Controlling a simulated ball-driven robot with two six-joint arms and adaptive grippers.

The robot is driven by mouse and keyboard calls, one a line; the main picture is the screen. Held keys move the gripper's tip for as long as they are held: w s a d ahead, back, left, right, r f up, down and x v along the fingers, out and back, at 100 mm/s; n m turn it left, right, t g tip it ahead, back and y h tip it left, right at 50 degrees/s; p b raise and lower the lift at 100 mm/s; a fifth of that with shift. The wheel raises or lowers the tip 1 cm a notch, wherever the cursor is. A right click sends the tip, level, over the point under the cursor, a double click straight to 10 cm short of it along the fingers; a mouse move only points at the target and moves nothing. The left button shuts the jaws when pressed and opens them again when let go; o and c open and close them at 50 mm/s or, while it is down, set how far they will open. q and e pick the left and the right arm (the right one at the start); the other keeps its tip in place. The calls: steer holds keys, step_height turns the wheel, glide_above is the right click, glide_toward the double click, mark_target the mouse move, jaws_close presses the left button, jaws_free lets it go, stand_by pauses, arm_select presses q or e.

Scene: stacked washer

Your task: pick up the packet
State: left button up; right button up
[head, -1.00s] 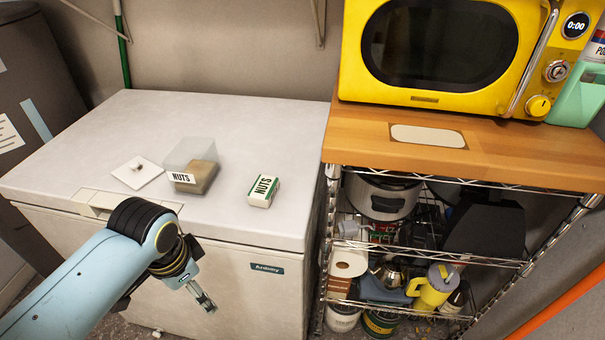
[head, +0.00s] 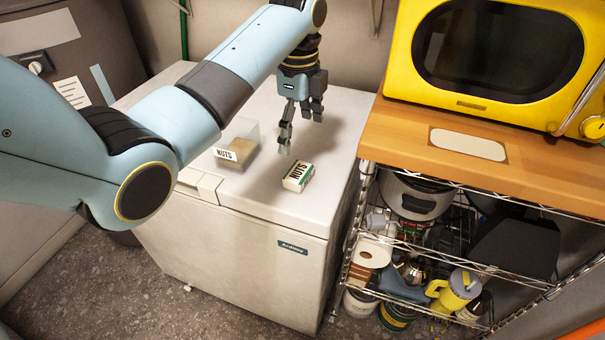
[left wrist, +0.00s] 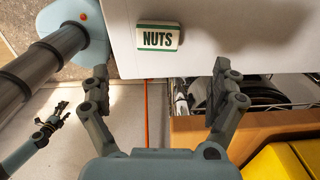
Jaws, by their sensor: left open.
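The packet is a small white and green box marked NUTS (head: 298,177), lying on the white chest freezer top near its front right edge. In the left wrist view the packet (left wrist: 158,37) shows whole, ahead of the fingertips and sideways between them. My left gripper (head: 301,133) is open and empty, above the freezer just behind the packet, with fingers pointing down. It touches nothing that I can see.
A wooden-topped wire rack (head: 400,145) with a yellow microwave (head: 480,60) is close on the right. The freezer top (head: 330,140) around the packet is clear.

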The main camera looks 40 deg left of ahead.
mark_target(299, 171)
arm_select(q)
steer(key=f, duration=1)
steer(key=shift+s+f+p, duration=0.2)
steer(key=shift+f+p, duration=0.1)
steer(key=c, duration=1.3)
